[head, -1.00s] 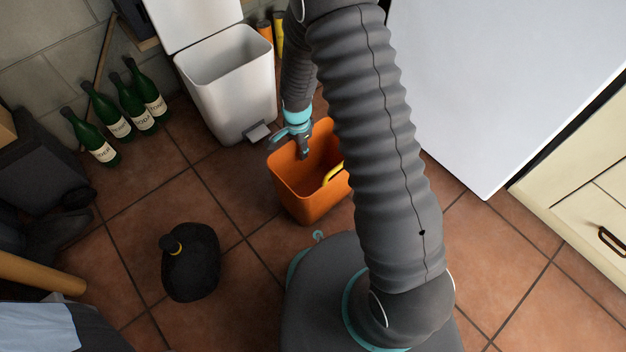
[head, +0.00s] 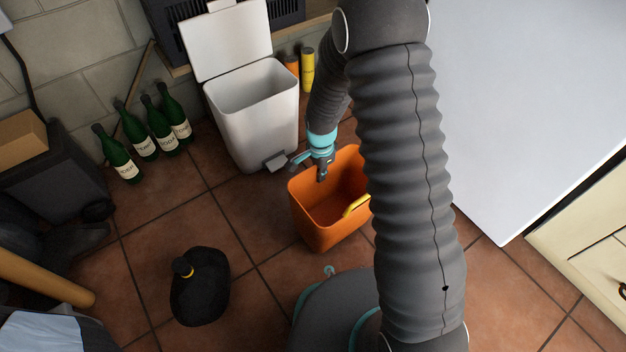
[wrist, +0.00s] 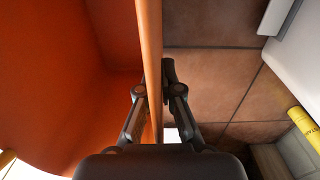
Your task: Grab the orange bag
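The orange bag (head: 318,222) stands upright on the tiled floor, open at the top and looking like a stiff tub with a yellow handle (head: 356,205). My gripper (head: 322,177) reaches down at its back rim. In the wrist view the orange bag (wrist: 60,80) fills the left side. Its rim runs between the fingers of my gripper (wrist: 155,85), one finger inside and one outside. The fingers come together on the wall and look shut on it. My arm hides the bag's right side in the head view.
A white pedal bin (head: 250,115) with its lid up stands just behind the bag. Several green bottles (head: 160,130) stand back left, a black jug (head: 200,287) front left. Orange and yellow cans (head: 307,70) stand behind. A large white panel (head: 520,100) is at right.

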